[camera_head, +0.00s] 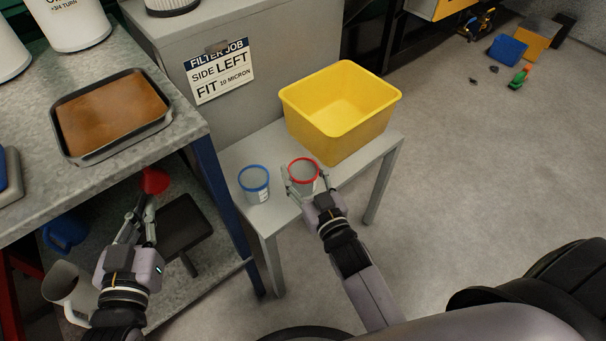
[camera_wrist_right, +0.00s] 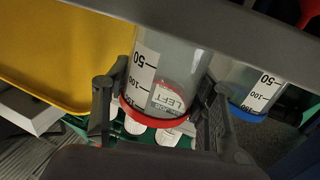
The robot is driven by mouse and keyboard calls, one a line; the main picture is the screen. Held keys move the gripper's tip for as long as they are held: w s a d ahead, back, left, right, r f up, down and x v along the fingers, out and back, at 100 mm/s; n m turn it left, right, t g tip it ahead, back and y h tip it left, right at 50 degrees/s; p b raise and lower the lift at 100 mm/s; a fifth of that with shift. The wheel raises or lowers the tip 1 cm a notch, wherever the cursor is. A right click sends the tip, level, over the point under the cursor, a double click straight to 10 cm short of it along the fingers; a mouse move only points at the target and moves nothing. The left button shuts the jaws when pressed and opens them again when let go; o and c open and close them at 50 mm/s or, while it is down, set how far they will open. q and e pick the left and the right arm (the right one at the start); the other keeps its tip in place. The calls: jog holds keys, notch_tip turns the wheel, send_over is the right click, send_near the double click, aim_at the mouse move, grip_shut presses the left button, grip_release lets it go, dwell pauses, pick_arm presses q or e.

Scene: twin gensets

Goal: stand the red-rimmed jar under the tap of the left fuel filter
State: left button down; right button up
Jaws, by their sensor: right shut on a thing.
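The red-rimmed jar (camera_head: 303,171) is clear and stands upright at the small grey bench, between the blue-rimmed jar and the yellow bin. My right gripper (camera_head: 304,188) is shut on it, with one finger on each side. In the right wrist view the jar (camera_wrist_right: 165,75) shows its graduated scale and red rim between the fingers (camera_wrist_right: 158,108). I cannot tell whether its base touches the bench. My left gripper (camera_head: 142,212) looks open, close to a red funnel-like thing (camera_head: 155,181) beside the metal workbench. No fuel filter tap can be made out.
A blue-rimmed jar (camera_head: 254,183) stands left of the red-rimmed one on the small bench (camera_head: 245,215). The yellow bin (camera_head: 340,105) is behind. A sign (camera_head: 219,75) reads side left. A brown-filled tray (camera_head: 72,150) lies on the metal workbench. Open floor (camera_head: 450,170) lies right.

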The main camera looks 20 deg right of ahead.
jog(key=shift+f, duration=0.15)
jog(key=o, duration=1.1)
